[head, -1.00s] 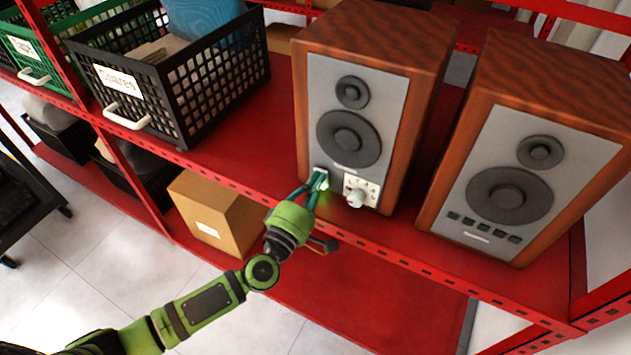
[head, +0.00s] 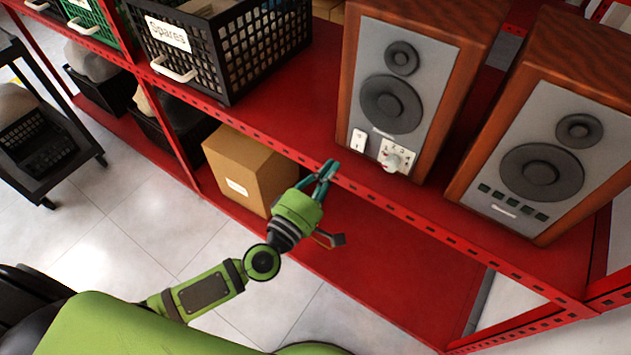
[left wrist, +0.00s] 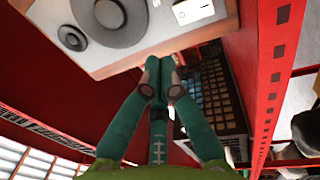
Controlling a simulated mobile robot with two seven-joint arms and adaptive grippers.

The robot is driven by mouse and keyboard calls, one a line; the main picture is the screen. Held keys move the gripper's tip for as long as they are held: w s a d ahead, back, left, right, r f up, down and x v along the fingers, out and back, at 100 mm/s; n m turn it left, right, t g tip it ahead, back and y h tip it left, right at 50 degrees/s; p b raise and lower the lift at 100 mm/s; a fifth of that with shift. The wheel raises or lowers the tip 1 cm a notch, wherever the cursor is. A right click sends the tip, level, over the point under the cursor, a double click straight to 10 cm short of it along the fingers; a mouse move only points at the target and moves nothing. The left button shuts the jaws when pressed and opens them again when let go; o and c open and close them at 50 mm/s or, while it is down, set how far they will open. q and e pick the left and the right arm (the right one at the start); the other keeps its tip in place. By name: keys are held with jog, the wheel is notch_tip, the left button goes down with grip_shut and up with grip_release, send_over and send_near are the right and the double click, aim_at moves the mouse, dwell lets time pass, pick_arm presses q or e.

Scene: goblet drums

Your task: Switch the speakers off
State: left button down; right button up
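The left speaker (head: 405,85), wood-cased with a grey front, stands on the red shelf. Low on its front are a white rocker switch (head: 358,141) and, to its right, a small panel with a white knob (head: 392,160). The right speaker (head: 540,140) has a row of small dark buttons (head: 512,202). My left gripper (head: 326,170) is in front of the shelf edge, below and left of the switch, apart from it. Its fingertips are together and empty. The left wrist view shows the fingers (left wrist: 160,75), the speaker front (left wrist: 120,35) and the switch (left wrist: 193,10). My right gripper is not in view.
A black basket labelled Spares (head: 225,50) stands left of the speakers on the red shelf (head: 290,115). A cardboard box (head: 250,170) is on the lower shelf. A dark cart (head: 45,150) stands at far left. The shelf's front lip runs below the speakers.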

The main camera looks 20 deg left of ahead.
pick_arm(q)
jog(key=v, duration=0.3)
jog(key=shift+s+r, duration=0.1)
jog(key=shift+r, duration=0.3)
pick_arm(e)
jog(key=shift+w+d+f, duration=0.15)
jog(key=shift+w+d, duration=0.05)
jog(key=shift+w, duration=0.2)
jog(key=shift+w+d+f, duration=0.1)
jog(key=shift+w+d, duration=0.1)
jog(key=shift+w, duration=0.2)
pick_arm(q)
jog(key=shift+f, duration=0.1)
